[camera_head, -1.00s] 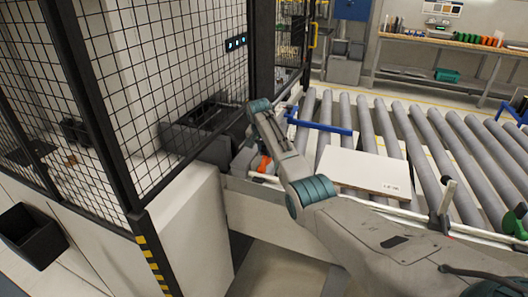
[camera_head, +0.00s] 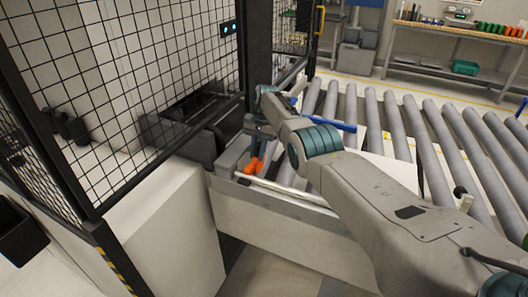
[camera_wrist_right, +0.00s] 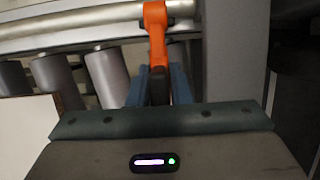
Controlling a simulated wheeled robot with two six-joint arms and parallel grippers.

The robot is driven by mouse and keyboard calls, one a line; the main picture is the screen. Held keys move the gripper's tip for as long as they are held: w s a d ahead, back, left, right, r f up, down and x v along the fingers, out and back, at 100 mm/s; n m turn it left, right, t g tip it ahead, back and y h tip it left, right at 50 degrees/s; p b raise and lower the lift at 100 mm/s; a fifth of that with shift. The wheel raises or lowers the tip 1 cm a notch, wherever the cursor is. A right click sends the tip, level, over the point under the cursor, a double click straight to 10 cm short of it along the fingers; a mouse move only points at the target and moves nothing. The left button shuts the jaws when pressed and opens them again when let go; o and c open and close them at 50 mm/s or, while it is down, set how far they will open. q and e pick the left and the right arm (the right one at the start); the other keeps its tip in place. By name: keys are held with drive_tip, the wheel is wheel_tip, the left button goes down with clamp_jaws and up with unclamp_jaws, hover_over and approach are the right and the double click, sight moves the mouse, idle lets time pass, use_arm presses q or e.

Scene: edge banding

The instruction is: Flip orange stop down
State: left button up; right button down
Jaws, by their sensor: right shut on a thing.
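The orange stop (camera_head: 250,166) sits beside the metal rail at the left end of the roller conveyor, near the fenced machine. My right gripper (camera_head: 258,138) reaches down to it from above, and its arm crosses the head view. In the right wrist view the orange stop (camera_wrist_right: 155,22) stretches from a pale metal bar to between the two blue-grey fingers of the right gripper (camera_wrist_right: 158,82). The fingers are shut on its dark lower part. The gripper and arm hide part of the stop in the head view. My left gripper is not in view.
The roller conveyor (camera_head: 407,128) runs off to the right with a blue bar (camera_head: 336,126) across it. A white panel (camera_head: 376,162) lies partly hidden behind my arm. The black mesh fence (camera_head: 140,60) and its posts stand close on the left.

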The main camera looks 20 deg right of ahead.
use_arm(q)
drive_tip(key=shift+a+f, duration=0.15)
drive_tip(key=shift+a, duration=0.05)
use_arm(e)
drive_tip(key=shift+s+a+f, duration=0.1)
drive_tip(key=shift+s+f, duration=0.1)
drive_tip(key=shift+f, duration=0.2)
drive_tip(key=c, duration=1.4)
unclamp_jaws()
drive_tip(key=shift+w+r, duration=0.15)
